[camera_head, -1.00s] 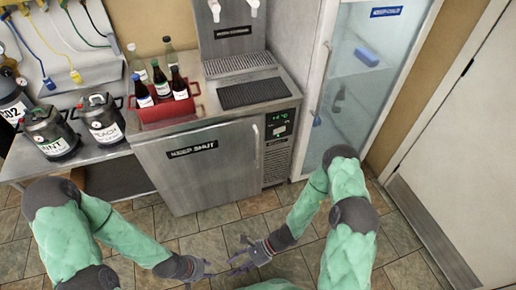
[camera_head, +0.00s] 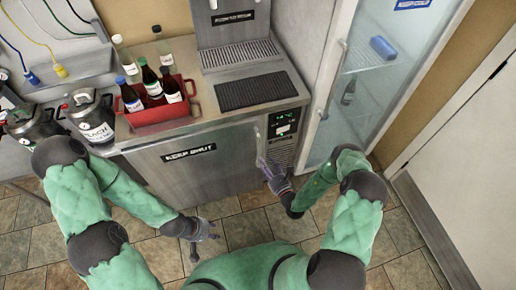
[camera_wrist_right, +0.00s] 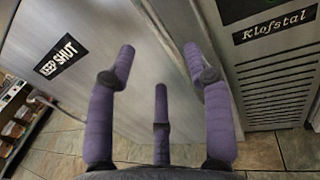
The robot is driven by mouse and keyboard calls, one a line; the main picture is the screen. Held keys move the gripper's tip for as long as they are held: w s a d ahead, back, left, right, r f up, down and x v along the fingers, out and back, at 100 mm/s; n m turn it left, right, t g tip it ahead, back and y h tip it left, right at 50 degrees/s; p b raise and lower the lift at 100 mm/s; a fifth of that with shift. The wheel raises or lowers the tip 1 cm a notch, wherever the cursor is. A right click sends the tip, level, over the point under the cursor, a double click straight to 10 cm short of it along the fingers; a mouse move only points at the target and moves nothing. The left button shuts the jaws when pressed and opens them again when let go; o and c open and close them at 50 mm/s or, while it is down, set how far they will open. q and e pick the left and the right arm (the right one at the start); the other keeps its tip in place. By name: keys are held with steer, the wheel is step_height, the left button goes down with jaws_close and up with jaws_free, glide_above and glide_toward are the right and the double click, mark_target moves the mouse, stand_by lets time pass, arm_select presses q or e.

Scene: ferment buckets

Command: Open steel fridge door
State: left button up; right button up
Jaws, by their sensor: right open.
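The steel fridge door (camera_head: 190,170), with a "KEEP SHUT" label, is closed under the counter. It also fills the left of the right wrist view (camera_wrist_right: 85,85). Its upright handle (camera_head: 257,130) is at the door's upper right edge. My right gripper (camera_head: 265,166) is open in front of the door's right edge, just below the handle's visible part. In the right wrist view its spread fingers (camera_wrist_right: 158,62) point at the door's edge; I cannot tell whether they touch the handle. My left gripper (camera_head: 208,232) is open and empty, low in front of the door.
A red crate of bottles (camera_head: 155,118) and a black drip mat (camera_head: 256,90) are on the counter. A tall glass-door fridge (camera_head: 365,85) stands close at the right. The tiled floor (camera_head: 245,228) in front is clear.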

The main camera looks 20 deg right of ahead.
mark_target(258, 152)
steer(key=b+x, duration=0.1)
steer(key=x, duration=0.7)
steer(key=shift+w+a+b, duration=0.15)
steer(key=shift+w+b, duration=0.15)
jaws_close()
